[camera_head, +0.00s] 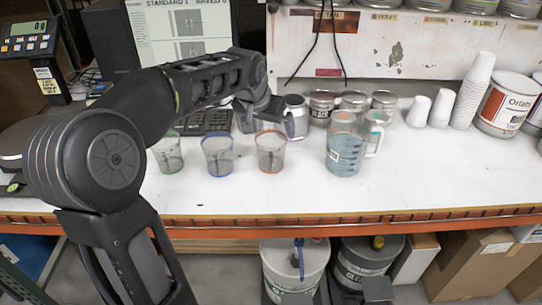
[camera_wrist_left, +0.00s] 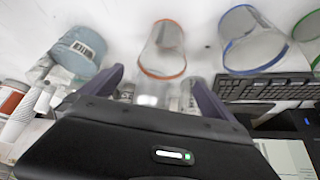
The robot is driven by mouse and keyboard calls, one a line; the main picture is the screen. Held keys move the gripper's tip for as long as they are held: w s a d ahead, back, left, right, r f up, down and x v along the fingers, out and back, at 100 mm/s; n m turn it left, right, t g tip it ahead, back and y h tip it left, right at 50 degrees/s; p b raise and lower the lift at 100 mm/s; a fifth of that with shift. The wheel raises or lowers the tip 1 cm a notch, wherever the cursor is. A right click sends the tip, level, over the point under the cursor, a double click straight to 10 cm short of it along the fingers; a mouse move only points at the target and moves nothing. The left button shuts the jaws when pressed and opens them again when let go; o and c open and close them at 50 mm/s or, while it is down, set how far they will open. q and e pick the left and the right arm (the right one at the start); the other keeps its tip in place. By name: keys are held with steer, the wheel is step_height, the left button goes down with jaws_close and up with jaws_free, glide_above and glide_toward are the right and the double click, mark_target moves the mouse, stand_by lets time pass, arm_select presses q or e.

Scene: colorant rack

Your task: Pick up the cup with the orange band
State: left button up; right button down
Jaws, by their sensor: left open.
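The clear cup with the orange band (camera_head: 271,154) stands upright on the white bench, to the right of a blue-banded cup (camera_head: 219,157) and a green-banded cup (camera_head: 168,156). My left gripper (camera_head: 262,112) is above and behind it in the head view, its fingertips hard to make out there. In the left wrist view the gripper (camera_wrist_left: 158,80) is open and empty. The orange-banded cup (camera_wrist_left: 162,48) shows beyond the gap between its fingers. The blue-banded cup (camera_wrist_left: 251,42) is to its right there. My right gripper is not in view.
A measuring pitcher (camera_head: 345,150) of bluish liquid stands to the right of the cups. Small cans (camera_head: 352,101) and a keyboard (camera_head: 205,122) are behind. Stacked white cups (camera_head: 470,92) and a paint can (camera_head: 503,105) stand at the right. The front right bench is clear.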

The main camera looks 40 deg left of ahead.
mark_target(270, 138)
arm_select(q)
steer(key=f, duration=0.1)
steer(key=f+b, duration=0.2)
steer(key=shift+w+a, duration=0.2)
steer(key=shift+w, duration=0.05)
steer(key=shift+r, duration=0.1)
steer(key=shift+x, duration=1.35)
